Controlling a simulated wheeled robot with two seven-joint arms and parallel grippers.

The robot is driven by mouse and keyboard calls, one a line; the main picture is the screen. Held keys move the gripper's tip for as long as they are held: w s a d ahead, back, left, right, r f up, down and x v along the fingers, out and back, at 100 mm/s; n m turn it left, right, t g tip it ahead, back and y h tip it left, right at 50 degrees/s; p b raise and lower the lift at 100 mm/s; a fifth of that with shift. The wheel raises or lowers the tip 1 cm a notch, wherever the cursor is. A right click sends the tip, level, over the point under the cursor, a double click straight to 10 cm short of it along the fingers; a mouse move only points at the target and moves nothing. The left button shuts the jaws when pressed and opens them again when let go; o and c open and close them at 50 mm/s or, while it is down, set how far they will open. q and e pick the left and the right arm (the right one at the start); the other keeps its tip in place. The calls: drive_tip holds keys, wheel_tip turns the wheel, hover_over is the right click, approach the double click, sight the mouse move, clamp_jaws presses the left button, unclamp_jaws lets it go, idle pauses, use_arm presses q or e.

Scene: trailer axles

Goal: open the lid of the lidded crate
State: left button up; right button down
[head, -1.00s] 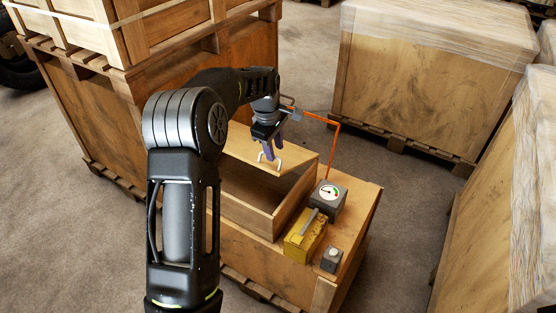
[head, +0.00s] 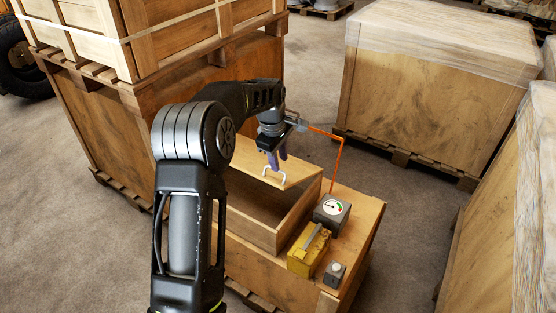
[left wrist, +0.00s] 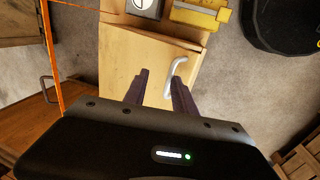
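The lidded crate (head: 262,235) is a low wooden box whose inside shows below its raised lid (head: 240,160). The lid is a pale wooden panel, tilted up, with a light grey bar handle (head: 275,177). My left gripper (head: 275,162) is just above the handle in the head view. In the left wrist view its two purple fingers (left wrist: 160,88) are apart, with the lid (left wrist: 135,60) beyond them and the handle (left wrist: 175,72) near the right finger. It holds nothing that I can see. My right gripper is in neither view.
A grey gauge box (head: 332,211), a yellow block (head: 308,250) and a small grey box (head: 334,274) stand beside the crate. An orange rod (head: 341,160) rises behind them. Tall crates stand at left (head: 110,130) and right (head: 430,80), with bare floor between.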

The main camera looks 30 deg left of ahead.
use_arm(q)
wheel_tip(320, 180, up, 7)
drive_tip(key=w+p, duration=0.2)
drive_tip(key=p, duration=0.4)
idle(0.4)
idle(0.5)
drive_tip(key=w+d+f+m+t, duration=0.2)
drive_tip(key=w+d+f+m, duration=0.1)
drive_tip(key=f+m, duration=0.2)
drive_tip(key=s+d+f+m+h, duration=0.1)
drive_tip(key=s+d+f+m, duration=0.2)
drive_tip(key=d+f, duration=0.35)
drive_tip(key=s+d+f+m, duration=0.3)
drive_tip(key=s+d+f, duration=0.15)
drive_tip(key=f, duration=0.35)
drive_tip(key=s+d+f+m+g+h, duration=0.1)
drive_tip(key=s+d+f, duration=0.2)
drive_tip(key=s+d, duration=0.3)
drive_tip(key=s+d+f+m+g+h+b, duration=0.1)
drive_tip(key=s+d+f, duration=0.3)
drive_tip(key=s, duration=1)
drive_tip(key=s+d+f+m+g+h, duration=0.1)
drive_tip(key=s+d+f+m, duration=0.2)
drive_tip(key=s+d, duration=0.6)
drive_tip(key=shift+s+d+f+g+b, duration=0.3)
drive_tip(key=shift+s+f+g+b, duration=0.1)
drive_tip(key=shift+s+f, duration=0.15)
